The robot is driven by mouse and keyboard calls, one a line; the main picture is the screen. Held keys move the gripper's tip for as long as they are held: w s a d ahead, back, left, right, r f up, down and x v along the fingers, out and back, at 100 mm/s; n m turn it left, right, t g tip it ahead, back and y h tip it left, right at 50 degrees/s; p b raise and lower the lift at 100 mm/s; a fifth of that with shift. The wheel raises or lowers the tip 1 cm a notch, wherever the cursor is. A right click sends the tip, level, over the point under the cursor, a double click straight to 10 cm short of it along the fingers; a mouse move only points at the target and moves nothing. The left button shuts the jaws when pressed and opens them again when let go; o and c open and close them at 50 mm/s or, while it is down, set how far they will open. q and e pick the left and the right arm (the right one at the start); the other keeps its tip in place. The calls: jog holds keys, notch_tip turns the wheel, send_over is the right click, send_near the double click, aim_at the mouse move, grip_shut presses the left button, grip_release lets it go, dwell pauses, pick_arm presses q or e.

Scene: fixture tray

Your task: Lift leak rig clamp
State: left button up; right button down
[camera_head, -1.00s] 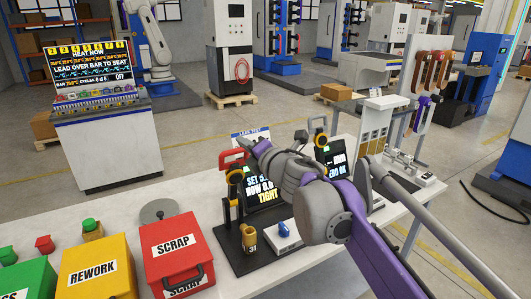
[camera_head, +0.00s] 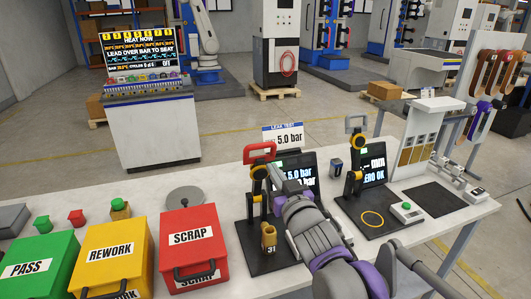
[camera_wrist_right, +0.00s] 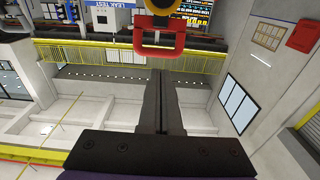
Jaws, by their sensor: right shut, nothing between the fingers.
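The leak rig clamp has a red loop handle (camera_head: 259,151) on a yellow-and-black pivot (camera_head: 259,173) above a black post, on the dark rig base. The handle stands at the top of the post. My right gripper (camera_head: 273,168) is shut and empty, just right of the handle and slightly below it in the head view. In the right wrist view the handle (camera_wrist_right: 146,49) lies beyond the shut fingertips (camera_wrist_right: 160,73); a small gap seems to separate them. My right arm hides part of the rig base. My left gripper is not in view.
A leak test screen (camera_head: 303,172) stands close behind my right gripper. A second rig with a yellow-jointed clamp (camera_head: 355,155) stands to the right. Red scrap (camera_head: 192,222), yellow rework (camera_head: 116,240) and green pass (camera_head: 45,245) boxes line the bench's left.

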aim_at(261, 147)
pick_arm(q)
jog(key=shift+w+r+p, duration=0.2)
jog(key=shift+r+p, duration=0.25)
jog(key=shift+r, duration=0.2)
pick_arm(e)
jog(key=x, duration=0.8)
jog(key=shift+w, duration=0.1)
jog(key=w, duration=0.1)
jog(key=w+a+r+p, duration=0.1)
jog(key=w, duration=0.1)
jog(key=w+r+p, duration=0.1)
jog(key=shift+w+a+r, duration=0.1)
jog(key=shift+w+a, duration=0.15)
jog(key=shift+w, duration=0.15)
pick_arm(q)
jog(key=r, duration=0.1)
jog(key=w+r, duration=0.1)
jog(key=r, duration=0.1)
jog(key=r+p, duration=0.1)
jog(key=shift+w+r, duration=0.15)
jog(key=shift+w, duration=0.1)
pick_arm(e)
jog(key=x, duration=0.5)
jog(key=shift+w+f, duration=0.2)
jog(key=shift+w, duration=0.15)
